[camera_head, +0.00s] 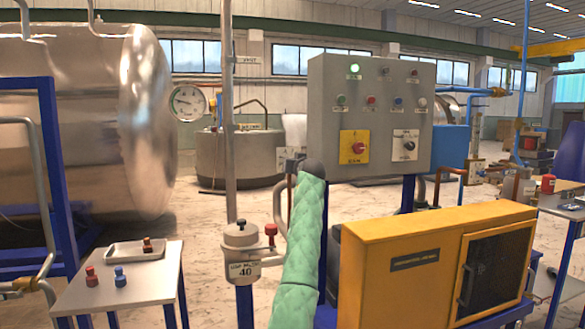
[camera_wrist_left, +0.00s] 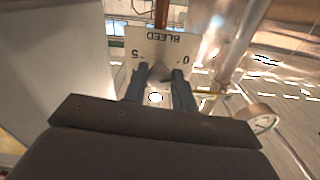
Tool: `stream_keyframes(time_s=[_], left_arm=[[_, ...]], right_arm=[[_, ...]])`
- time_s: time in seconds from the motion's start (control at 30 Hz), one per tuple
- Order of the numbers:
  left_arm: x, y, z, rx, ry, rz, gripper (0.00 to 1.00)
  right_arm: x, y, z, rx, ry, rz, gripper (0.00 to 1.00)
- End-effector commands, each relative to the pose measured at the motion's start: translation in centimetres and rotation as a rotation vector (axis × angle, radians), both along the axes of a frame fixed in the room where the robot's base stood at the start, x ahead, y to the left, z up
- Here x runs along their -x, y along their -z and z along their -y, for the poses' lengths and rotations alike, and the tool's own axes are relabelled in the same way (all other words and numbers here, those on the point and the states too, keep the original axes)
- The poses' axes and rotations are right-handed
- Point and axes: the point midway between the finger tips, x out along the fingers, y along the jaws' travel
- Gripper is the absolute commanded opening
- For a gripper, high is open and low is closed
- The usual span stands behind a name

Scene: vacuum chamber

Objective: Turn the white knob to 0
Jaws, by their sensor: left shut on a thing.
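In the left wrist view, a pale plate (camera_wrist_left: 140,42) reads BLEED upside down, with a 5 mark at left and a 0 mark at right. My left gripper (camera_wrist_left: 161,74) has its two dark fingers in front of this plate, closed on the knob between them. The fingers and shadow hide most of the knob, so its pointer setting cannot be read. In the head view, my green-sleeved left arm rises from the bottom centre, and my left gripper (camera_head: 289,160) is small and partly hidden beside the grey control box. My right gripper is out of view.
The grey control box (camera_head: 325,100) stands close right of my arm, with a red knob (camera_head: 358,147) and black knob (camera_head: 409,146). A yellow cabinet (camera_head: 385,285) is at lower right. A grey post (camera_head: 229,130) and red-knobbed valve (camera_head: 242,236) stand at left.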

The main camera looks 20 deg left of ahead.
Motion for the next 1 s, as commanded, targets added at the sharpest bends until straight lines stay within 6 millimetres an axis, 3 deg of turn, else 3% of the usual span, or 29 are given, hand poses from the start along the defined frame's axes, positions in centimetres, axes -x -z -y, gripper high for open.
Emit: stream_keyframes(time_s=[0.8,0.83,0.93,1.0], left_arm=[[-0.08,0.42,0.03,0.109,-0.001,0.066,0.04],[-0.09,0.42,0.04,0.109,-0.001,0.066,0.29],[-0.08,0.36,0.04,0.108,0.0,0.067,0.47],[-0.07,0.29,0.05,0.107,0.0,0.068,0.47]], right_arm=[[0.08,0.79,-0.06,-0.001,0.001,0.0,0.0],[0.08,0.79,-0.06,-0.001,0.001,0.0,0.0],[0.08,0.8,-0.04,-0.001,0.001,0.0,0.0],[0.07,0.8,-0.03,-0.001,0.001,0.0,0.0]])
